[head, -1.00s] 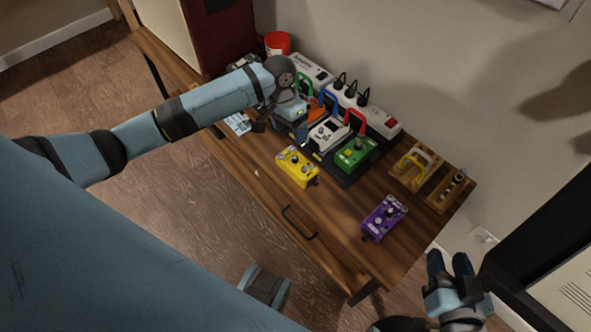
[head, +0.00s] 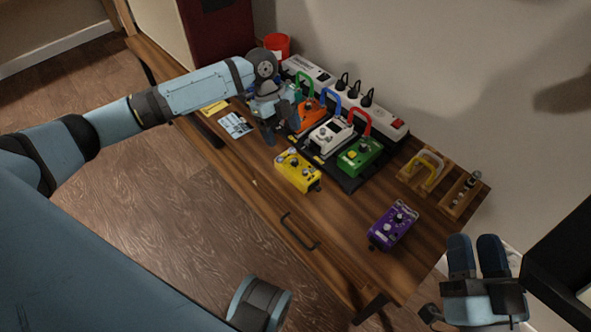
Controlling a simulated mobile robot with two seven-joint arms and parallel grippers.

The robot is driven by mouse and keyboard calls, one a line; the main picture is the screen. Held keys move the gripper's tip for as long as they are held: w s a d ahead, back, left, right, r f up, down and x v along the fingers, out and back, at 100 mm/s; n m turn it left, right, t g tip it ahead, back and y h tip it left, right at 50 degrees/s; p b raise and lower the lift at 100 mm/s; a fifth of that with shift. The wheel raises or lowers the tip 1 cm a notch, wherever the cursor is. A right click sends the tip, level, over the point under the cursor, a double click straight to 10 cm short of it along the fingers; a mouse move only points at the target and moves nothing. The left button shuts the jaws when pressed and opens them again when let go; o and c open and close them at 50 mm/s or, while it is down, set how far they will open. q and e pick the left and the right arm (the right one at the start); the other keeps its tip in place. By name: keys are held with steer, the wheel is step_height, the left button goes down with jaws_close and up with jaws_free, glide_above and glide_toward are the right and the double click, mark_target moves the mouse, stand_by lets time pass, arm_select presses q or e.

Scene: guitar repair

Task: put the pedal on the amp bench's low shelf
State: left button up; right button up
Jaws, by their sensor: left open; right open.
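A yellow pedal (head: 298,170) lies loose near the middle of the wooden bench top (head: 345,225). A purple pedal (head: 393,225) lies loose near the bench's right end. An orange pedal (head: 306,115), a white pedal (head: 330,135) and a green pedal (head: 359,156) sit on a black board. My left gripper (head: 281,127) is open and empty, pointing down just left of the orange pedal and above the yellow one. My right gripper (head: 474,240) is open and empty, off the bench's right end. I cannot make out a low shelf.
A white power strip (head: 395,127) with black plugs runs along the back. Cards (head: 236,125) lie near the front edge. A black object (head: 560,255) stands beside my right gripper.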

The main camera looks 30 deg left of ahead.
mark_target(293, 159)
arm_select(q)
steer(key=b+x, duration=0.1)
steer(key=x, duration=0.5)
steer(key=shift+b, duration=0.3)
steer(key=b+x, duration=0.2)
steer(key=x, duration=0.3)
steer(key=shift+d+b, duration=0.25)
steer(key=shift+b, duration=0.1)
arm_select(e)
step_height(293, 159, down, 7)
steer(key=g, duration=0.3)
steer(key=shift+w+a+n, duration=0.2)
steer(key=shift+a+n, duration=0.1)
arm_select(q)
steer(key=shift+r, duration=0.1)
steer(key=c, duration=0.9)
arm_select(e)
steer(key=shift+r, duration=0.1)
